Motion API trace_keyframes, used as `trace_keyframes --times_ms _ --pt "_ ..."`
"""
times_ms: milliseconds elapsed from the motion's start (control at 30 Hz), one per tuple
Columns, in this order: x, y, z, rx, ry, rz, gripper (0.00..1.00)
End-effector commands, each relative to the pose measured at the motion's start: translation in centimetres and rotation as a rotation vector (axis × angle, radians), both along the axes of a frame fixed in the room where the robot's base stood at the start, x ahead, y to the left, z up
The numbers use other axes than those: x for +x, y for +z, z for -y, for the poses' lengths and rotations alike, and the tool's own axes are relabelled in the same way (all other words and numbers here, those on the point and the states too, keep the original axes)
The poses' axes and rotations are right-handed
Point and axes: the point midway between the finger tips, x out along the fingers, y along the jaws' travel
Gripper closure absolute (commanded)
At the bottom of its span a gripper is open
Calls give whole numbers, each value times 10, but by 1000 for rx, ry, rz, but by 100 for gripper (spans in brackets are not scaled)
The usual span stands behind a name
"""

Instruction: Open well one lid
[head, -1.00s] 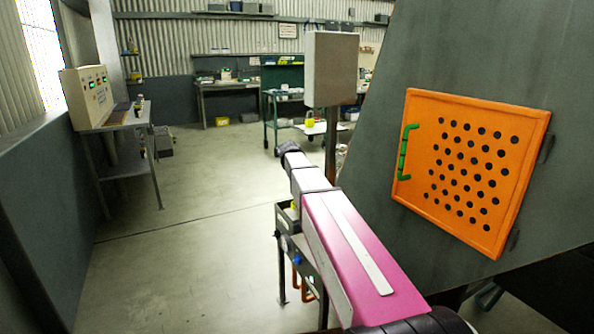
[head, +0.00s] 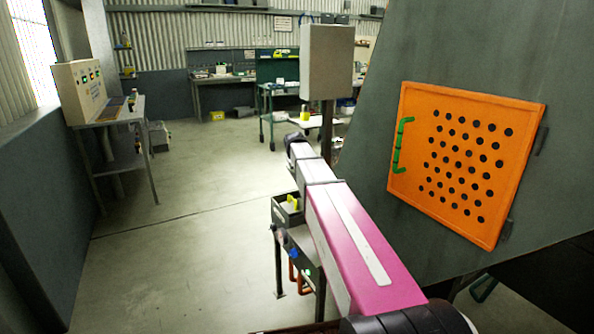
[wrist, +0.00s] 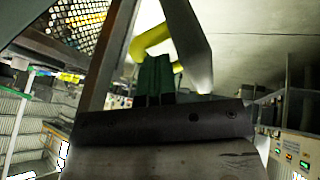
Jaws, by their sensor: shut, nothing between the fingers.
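The lid is an orange panel (head: 462,165) with several round holes, on the sloping dark grey machine side at the right of the head view. It looks flush in its frame. A green handle (head: 402,146) runs up its left edge. My arm reaches forward to the left of the lid, its far end clear of the handle. The fingertips cannot be made out in the head view. The lid cannot be made out there.
A small stand with a tray (head: 283,214) and a yellow item (head: 292,202) is just left of my arm. A grey box on a post (head: 327,62) stands beyond it. A control panel (head: 82,92) on a table is at the left. The floor between is clear.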

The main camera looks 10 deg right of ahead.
Motion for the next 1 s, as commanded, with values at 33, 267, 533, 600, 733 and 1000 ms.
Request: trace_keyframes --times_ms 33,267,533,600,733,1000 --pt "4 2 8 34 -3 -10 100" --pt "14 3 36 220 -3 -72 100" --pt "23 -2 67 425 -2 -138 100" --pt "25 -3 72 468 -1 -152 100" --pt "26 -7 81 501 -1 -165 100" --pt "29 -12 90 498 0 -164 100"
